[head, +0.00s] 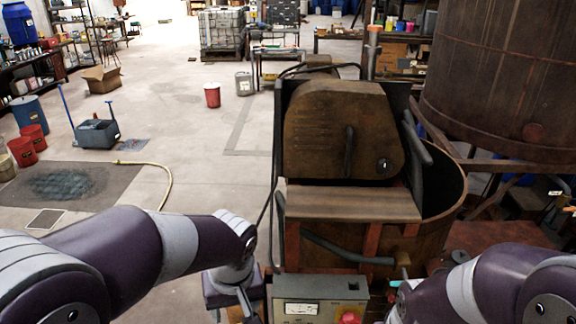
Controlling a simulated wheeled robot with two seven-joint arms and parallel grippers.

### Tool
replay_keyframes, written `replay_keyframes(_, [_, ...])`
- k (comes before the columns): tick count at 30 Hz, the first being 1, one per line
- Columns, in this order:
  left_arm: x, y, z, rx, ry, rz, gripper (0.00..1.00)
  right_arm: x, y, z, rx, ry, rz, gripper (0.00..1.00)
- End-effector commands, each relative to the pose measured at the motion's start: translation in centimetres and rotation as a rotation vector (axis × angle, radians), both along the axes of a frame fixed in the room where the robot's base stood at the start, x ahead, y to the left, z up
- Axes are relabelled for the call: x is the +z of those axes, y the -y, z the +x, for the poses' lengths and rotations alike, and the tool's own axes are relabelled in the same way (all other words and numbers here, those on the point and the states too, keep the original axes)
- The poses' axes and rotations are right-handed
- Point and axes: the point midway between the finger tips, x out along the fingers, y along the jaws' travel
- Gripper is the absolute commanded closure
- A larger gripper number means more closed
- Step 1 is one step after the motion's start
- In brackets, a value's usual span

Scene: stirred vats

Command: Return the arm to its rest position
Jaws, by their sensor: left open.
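My left arm comes in from the left, bent at the elbow, with its wrist hanging down left of the control box. My left gripper (232,310) points down at the bottom edge of the picture. It is open and I see nothing between its fingers; its lower part is cut off. My right arm comes in from the lower right, and its wrist is beside the right side of the control box. Only a small part of the right gripper (398,292) shows, so its jaws cannot be read.
A grey control box (322,287) with a dial and red knob stands between my wrists. Behind it is a rusty stirred vat (345,130). A large rusty tank (505,75) stands at right. A yellow hose (165,180) and a blue-grey mop bucket (97,133) are on the left floor.

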Motion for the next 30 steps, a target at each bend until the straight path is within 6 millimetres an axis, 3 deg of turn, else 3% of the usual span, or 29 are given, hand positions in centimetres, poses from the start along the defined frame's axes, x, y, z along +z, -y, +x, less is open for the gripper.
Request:
replay_keyframes(5, [-1.9,0.2,-0.7,-0.188,0.001,-0.012,0.40,-0.6,0.0,0.0,0.000,0.001,0.000,0.57])
replay_keyframes(7, [-4.0,-0.1,-1.1,-0.265,0.003,-0.016,0.40,-2.0,0.0,0.0,0.000,0.001,0.000,0.57])
replay_keyframes(15, [-15.0,-3.5,-3.6,-0.444,0.007,-0.028,0.40,-10.4,0.0,0.0,0.000,0.000,0.000,0.57])
replay_keyframes(22, [-25.2,-7.1,-6.3,-0.379,-0.015,-0.040,0.40,-18.9,0.0,0.1,0.000,0.000,0.000,0.57])
replay_keyframes(25, [-27.1,-8.2,-6.6,-0.330,-0.018,-0.042,0.40,-20.8,0.0,0.1,0.000,0.000,0.000,0.57])
replay_keyframes(30, [-27.3,-8.7,-6.5,-0.310,-0.017,-0.043,0.40,-21.0,0.0,0.1,0.000,0.000,0.000,0.57])
